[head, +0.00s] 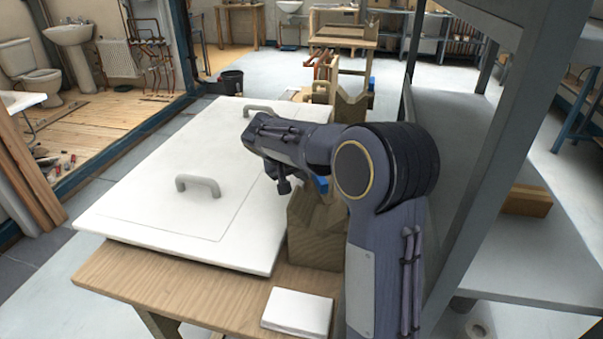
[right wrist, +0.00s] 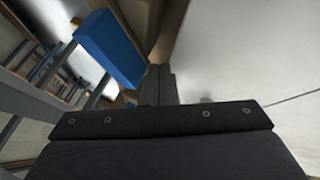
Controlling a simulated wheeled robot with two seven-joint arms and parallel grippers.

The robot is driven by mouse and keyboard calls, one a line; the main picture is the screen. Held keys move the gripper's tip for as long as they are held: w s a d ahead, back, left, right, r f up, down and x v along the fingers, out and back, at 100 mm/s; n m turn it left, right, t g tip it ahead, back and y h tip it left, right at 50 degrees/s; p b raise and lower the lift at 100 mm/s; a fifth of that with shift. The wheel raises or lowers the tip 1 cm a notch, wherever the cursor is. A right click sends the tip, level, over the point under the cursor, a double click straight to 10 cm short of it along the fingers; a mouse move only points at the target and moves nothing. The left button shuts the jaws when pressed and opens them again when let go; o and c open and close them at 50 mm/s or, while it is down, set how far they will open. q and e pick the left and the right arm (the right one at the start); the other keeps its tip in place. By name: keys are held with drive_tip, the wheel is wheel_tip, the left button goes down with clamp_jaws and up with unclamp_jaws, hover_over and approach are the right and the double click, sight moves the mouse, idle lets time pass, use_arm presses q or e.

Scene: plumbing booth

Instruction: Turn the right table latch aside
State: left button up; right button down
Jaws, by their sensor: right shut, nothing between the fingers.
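A blue latch (head: 321,184) sits at the top of a notched wooden block (head: 312,235) by the right edge of the white panel; my right arm partly covers it. It shows as a blue block (right wrist: 110,48) in the right wrist view, upper left. My right gripper (head: 283,187) is shut and empty, just left of the latch in the head view, pointing down near the panel's edge. Its dark fingers (right wrist: 158,85) are together just right of the blue block in the wrist view. Whether they touch it I cannot tell. My left gripper is out of view.
A large white panel (head: 140,215) with grey handles (head: 198,185) lies on the wooden table (head: 180,293). A small white block (head: 298,311) lies at the front right. Another notched block (head: 352,105) stands at the far side. A grey steel post (head: 500,160) rises at the right.

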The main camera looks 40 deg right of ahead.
drive_tip(key=shift+w+d+r+m+g+p, duration=0.15)
drive_tip(key=shift+m+g+p, duration=0.2)
drive_tip(key=shift+m, duration=0.35)
drive_tip(key=shift+d+m+g, duration=0.1)
drive_tip(key=shift+m+g, duration=0.25)
drive_tip(key=shift+m, duration=0.05)
drive_tip(key=shift+w+d+p, duration=0.15)
drive_tip(key=shift+d+p, duration=0.25)
drive_tip(key=shift+d, duration=0.45)
drive_tip(key=shift+w, duration=0.1)
